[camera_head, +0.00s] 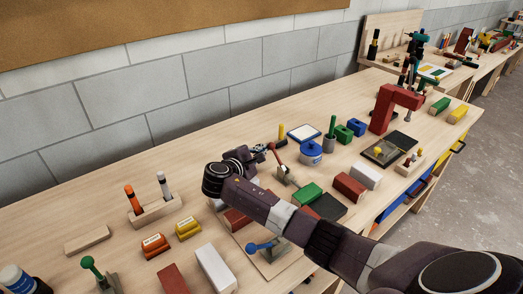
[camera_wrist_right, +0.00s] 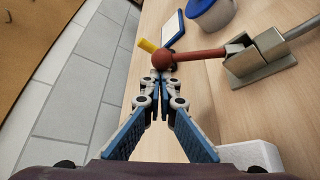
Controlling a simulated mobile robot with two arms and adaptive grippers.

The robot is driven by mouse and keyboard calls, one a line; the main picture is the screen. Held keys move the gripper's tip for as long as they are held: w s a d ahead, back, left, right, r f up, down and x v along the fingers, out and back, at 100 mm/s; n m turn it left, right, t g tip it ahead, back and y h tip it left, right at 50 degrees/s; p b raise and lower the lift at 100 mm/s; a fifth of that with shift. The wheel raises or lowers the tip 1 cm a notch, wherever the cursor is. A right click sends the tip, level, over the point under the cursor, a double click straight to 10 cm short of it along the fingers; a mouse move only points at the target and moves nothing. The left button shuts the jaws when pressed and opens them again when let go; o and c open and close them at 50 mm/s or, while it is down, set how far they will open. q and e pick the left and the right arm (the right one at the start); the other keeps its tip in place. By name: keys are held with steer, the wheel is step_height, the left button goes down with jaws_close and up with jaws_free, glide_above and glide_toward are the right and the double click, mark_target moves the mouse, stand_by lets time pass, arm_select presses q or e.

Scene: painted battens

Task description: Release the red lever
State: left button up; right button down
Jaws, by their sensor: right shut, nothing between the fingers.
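The red lever (camera_head: 277,155) stands on a metal bracket near the middle of the bench. In the right wrist view its round red knob (camera_wrist_right: 163,59) and red handle point left from the grey bracket (camera_wrist_right: 256,59). My right gripper (camera_wrist_right: 161,80) is shut and empty, its fingertips just short of the knob; I cannot tell if they touch it. In the head view the right gripper (camera_head: 262,149) is beside the knob, partly hidden by its own arm. My left gripper is not in view.
A blue-knobbed lever (camera_head: 262,247) and a green-knobbed lever (camera_head: 90,266) stand nearer the front. Bare wood is open behind the gripper.

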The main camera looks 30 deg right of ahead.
steer(key=shift+s+r+m+t, duration=0.3)
steer(key=shift+s+r+m, duration=0.05)
steer(key=shift+m, duration=0.15)
steer(key=shift+s+d+r+m+t+h+b, duration=0.15)
steer(key=shift+s+r+m+t+h+b, duration=0.4)
steer(key=shift+s+m, duration=0.3)
steer(key=shift+m+t, duration=0.35)
steer(key=shift+m, duration=0.4)
steer(key=s, duration=0.1)
steer(key=s+r+p, duration=0.1)
steer(key=s+r, duration=0.1)
steer(key=s, duration=0.1)
steer(key=shift+d, duration=0.15)
steer(key=shift+h, duration=0.25)
step_height(320, 180, up, 10)
steer(key=shift+r, duration=0.15)
